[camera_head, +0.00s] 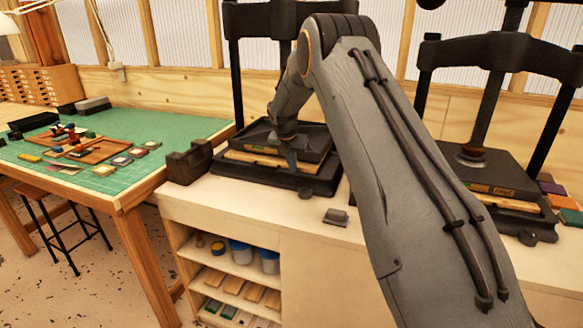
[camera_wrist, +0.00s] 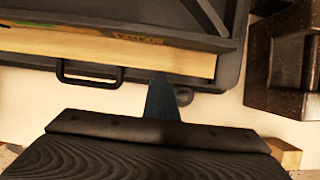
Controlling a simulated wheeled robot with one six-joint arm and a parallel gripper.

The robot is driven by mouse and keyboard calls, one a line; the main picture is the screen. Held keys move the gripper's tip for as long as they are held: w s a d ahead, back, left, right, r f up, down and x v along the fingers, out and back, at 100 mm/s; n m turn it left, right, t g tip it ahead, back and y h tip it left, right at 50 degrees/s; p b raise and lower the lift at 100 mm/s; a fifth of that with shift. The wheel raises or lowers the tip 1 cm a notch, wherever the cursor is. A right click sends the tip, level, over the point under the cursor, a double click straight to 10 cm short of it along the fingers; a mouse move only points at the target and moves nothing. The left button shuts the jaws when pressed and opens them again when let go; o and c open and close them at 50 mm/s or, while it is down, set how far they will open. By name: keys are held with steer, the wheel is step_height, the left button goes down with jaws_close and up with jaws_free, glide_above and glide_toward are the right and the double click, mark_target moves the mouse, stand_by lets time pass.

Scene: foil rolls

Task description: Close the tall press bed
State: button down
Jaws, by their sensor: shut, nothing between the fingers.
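The tall press (camera_head: 236,70) stands at the left of the counter, a dark frame with its posts running up to the top of the head view. Its bed (camera_head: 230,172) is a dark tray with a pale wooden board and a dark plate on it, reaching forward of the posts. In the wrist view the bed's front edge (camera_wrist: 205,86) and a black loop handle (camera_wrist: 88,78) show. My gripper (camera_head: 292,166) is shut and empty, pointing at the bed's front side. Its fingertips (camera_wrist: 161,82) overlap the front edge, right of the handle; I cannot tell whether they touch.
A second press (camera_head: 500,52) stands to the right, partly behind my arm. A dark block (camera_head: 187,164) sits close left of the tall press; it also shows in the wrist view (camera_wrist: 283,60). A small metal piece (camera_head: 336,217) lies near the counter's front edge. A green-topped table (camera_head: 120,190) is further left.

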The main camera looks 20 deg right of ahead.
steer(key=shift+d+r, duration=0.15)
steer(key=shift+d, duration=0.25)
